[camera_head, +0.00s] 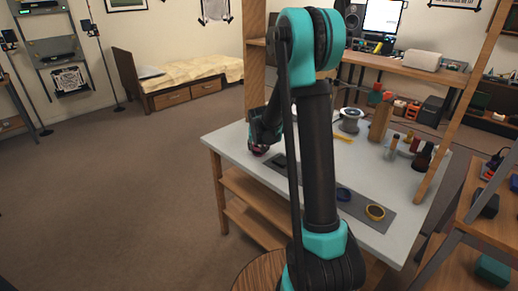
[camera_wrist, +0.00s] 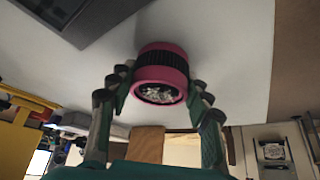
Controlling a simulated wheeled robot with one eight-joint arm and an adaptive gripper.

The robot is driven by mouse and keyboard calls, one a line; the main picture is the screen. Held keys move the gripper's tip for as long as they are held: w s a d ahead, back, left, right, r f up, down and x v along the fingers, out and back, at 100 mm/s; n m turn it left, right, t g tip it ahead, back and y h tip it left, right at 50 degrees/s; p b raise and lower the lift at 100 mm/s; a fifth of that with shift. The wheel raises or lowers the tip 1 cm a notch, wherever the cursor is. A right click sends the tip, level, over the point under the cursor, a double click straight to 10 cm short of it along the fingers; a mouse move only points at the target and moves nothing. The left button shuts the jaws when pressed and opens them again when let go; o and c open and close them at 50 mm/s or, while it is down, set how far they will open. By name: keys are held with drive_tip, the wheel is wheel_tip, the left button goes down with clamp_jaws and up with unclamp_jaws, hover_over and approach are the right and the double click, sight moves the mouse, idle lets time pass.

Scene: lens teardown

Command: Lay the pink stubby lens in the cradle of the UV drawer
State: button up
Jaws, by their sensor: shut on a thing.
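The pink stubby lens (camera_wrist: 162,76), with a dark ribbed band and a glassy end, sits between the two fingers of my gripper (camera_wrist: 160,92) in the wrist view. My gripper is shut on it. In the head view the lens is a small dark pink shape (camera_head: 259,149) at the left end of the white table, under my gripper; my arm hides part of this area. I cannot tell whether the lens touches the tabletop. I cannot make out the UV drawer or its cradle in either view.
Bottles, a spool (camera_head: 349,121) and a wooden block (camera_head: 379,122) stand farther back. A wooden post (camera_head: 462,110) rises at the right.

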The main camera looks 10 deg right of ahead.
drive_tip(key=o, duration=0.8)
drive_tip(key=shift+f, duration=0.1)
drive_tip(key=o, duration=0.4)
drive_tip(key=shift+o, duration=0.2)
